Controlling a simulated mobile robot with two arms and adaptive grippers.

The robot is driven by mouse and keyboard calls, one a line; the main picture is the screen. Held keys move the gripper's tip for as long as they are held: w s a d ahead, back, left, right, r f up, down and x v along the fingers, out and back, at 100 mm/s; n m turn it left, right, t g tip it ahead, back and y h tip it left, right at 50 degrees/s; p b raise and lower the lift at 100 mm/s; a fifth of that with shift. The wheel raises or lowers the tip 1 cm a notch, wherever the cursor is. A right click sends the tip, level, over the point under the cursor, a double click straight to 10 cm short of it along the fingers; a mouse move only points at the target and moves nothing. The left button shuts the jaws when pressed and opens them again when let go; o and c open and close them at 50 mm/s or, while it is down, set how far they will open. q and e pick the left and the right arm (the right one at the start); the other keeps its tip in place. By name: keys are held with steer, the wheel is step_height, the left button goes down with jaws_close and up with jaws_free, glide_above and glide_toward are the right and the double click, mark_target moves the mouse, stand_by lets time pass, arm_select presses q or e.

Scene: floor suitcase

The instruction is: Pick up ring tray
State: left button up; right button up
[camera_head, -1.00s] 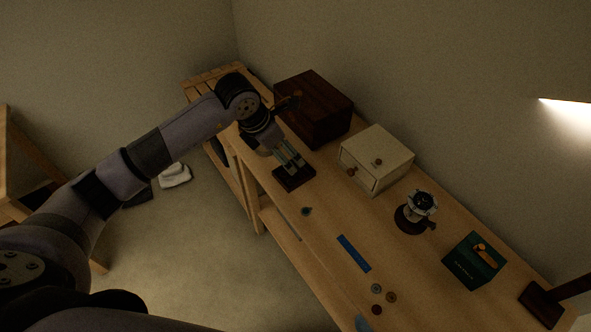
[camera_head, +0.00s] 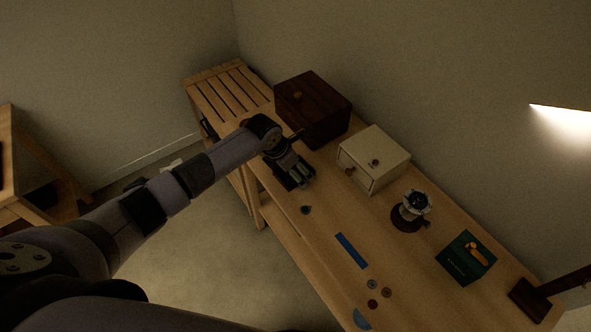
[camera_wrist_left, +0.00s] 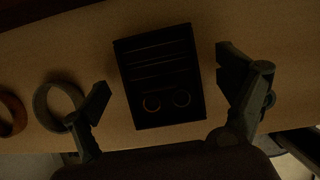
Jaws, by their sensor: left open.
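The ring tray (camera_wrist_left: 165,120) is a black rectangular tray with slots, in the middle of the left wrist view. Two small rings show in it near its lower edge. In the head view the ring tray (camera_head: 283,181) lies on the wooden bench top, partly hidden by my left gripper (camera_head: 299,172). In the left wrist view my left gripper (camera_wrist_left: 164,82) is open, with one finger on each side of the tray. Gaps show between both fingers and the tray. My right gripper is not in view.
A grey bangle (camera_wrist_left: 41,112) and a brown bangle (camera_wrist_left: 19,127) lie left of the tray in the left wrist view. On the bench (camera_head: 325,235) stand a dark wooden box (camera_head: 322,115), a cream drawer box (camera_head: 384,152), a small device (camera_head: 412,208) and a green box (camera_head: 465,258).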

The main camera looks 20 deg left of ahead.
arm_select(q)
steer(key=shift+c, duration=0.3)
steer(key=c, duration=1.2)
